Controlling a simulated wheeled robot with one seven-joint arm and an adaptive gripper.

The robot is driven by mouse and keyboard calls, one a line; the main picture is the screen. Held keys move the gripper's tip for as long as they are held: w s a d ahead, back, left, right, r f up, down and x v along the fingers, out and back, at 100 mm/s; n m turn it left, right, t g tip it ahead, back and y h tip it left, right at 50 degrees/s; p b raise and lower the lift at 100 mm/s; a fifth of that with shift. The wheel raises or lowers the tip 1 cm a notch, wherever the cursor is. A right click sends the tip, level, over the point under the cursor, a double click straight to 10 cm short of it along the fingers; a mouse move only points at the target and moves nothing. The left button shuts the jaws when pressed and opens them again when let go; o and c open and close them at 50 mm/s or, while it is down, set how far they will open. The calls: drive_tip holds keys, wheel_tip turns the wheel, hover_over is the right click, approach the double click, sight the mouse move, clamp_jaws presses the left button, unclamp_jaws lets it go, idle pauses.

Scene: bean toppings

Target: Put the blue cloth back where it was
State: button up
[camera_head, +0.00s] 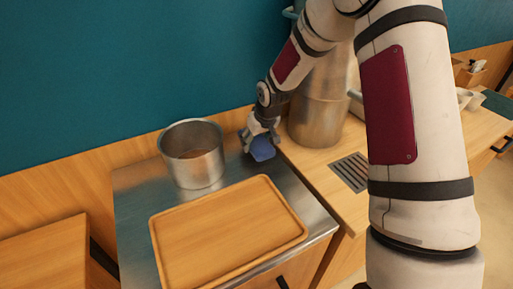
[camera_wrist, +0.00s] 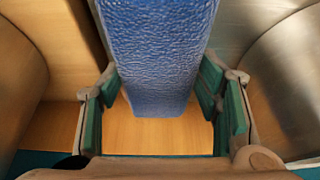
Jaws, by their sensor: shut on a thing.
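The blue cloth (camera_head: 262,150) is a small folded block at the back right of the steel counter top, between two metal pots in the head view. My gripper (camera_head: 260,138) is above it and shut on it. In the wrist view the textured blue cloth (camera_wrist: 158,60) runs down from the top edge between the green-lined fingers (camera_wrist: 160,88), which press on its sides. Wood shows beneath and beside its near end. I cannot tell whether the cloth touches the counter or hangs just above it.
An open metal pot (camera_head: 193,168) stands left of my gripper and a taller metal vessel (camera_head: 318,122) stands close on its right. A wooden tray (camera_head: 228,235) lies in front on the steel counter (camera_head: 135,190). A slotted grille (camera_head: 352,172) sits in the wooden counter at right.

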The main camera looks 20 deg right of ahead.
drive_tip(key=shift+f, duration=1.6)
drive_tip(key=shift+s+f, duration=0.1)
drive_tip(key=shift+f, duration=0.05)
drive_tip(key=o, duration=1.1)
